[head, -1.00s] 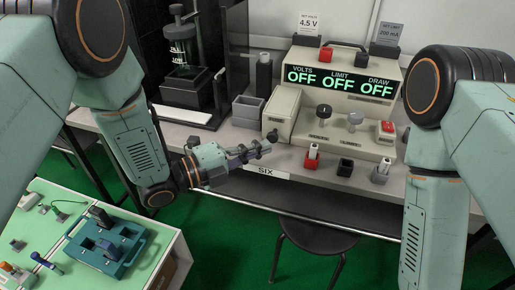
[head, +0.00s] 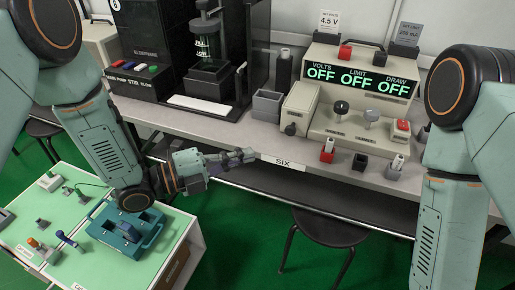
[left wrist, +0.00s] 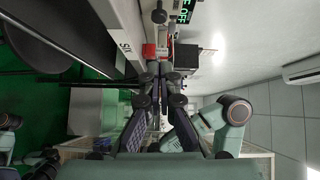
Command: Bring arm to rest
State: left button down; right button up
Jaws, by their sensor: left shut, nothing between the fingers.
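My left arm comes in from the left in the head view, and its left gripper (head: 250,155) is shut and empty. It is in front of the bench's front edge, just left of the "SIX" label (head: 283,162). The left wrist view shows the closed fingers (left wrist: 160,75) pointing toward the bench side, with nothing between them. My right arm is at the right of the head view, but its gripper is out of view.
A power supply (head: 362,82) reading OFF stands on the bench (head: 225,135). A red holder (head: 327,152) and a black holder (head: 359,162) sit near its front edge. A green-topped cart (head: 60,210) carries a teal tray (head: 125,240) below my left arm. A dark stool (head: 335,228) stands in front.

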pick_arm(q)
jog(key=shift+v, duration=1.05)
jog(key=s+a+f+n+y, duration=0.1)
jog(key=a+f+n+y, duration=0.25)
jog(key=f+n, duration=0.4)
jog(key=s+a+f+n+y, duration=0.1)
jog(key=a+f+n+y, duration=0.3)
jog(key=n, duration=0.6)
jog(key=s+a+f+n+g+y, duration=0.2)
jog(key=s+f+n, duration=0.1)
jog(key=s, duration=0.6)
jog(key=s+a+f+n+g+y, duration=0.3)
jog(key=s+f+n, duration=0.1)
jog(key=s, duration=0.5)
jog(key=s+a+f+n+g+y, duration=0.2)
jog(key=s+n, duration=0.4)
jog(key=s, duration=0.3)
jog(key=shift+s+a+f+g+y, duration=0.15)
jog(key=shift+f+g+y, duration=0.45)
jog(key=shift+f, duration=0.4)
